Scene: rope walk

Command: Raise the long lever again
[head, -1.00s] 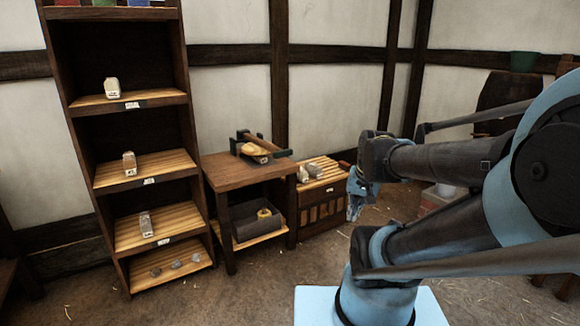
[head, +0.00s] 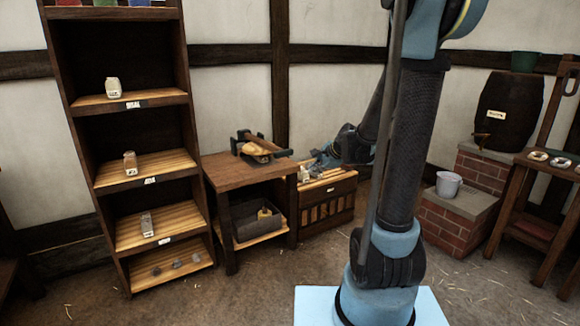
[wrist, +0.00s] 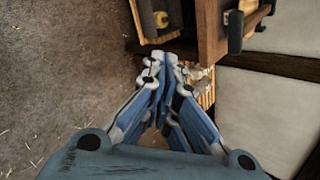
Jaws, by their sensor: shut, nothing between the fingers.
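The device with the long lever stands on the small wooden table (head: 225,177) left of centre in the head view. Its dark lever (head: 268,146) looks low and close to level over a tan rounded piece (head: 257,151). A dark grip (wrist: 235,32), which looks like the lever's end, juts past the table edge in the wrist view. My gripper (head: 318,160) is to the right of the table, above the slatted chest. In the wrist view my gripper (wrist: 167,60) has its fingers together and empty, apart from the dark grip.
The slatted chest (head: 325,208) stands right of the table, with pale items on top partly hidden by my gripper. A tall shelf (head: 118,186) stands left. A grey bin (head: 252,228) sits under the tabletop. Brick steps (head: 447,225) with a bucket (head: 448,184) are at right.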

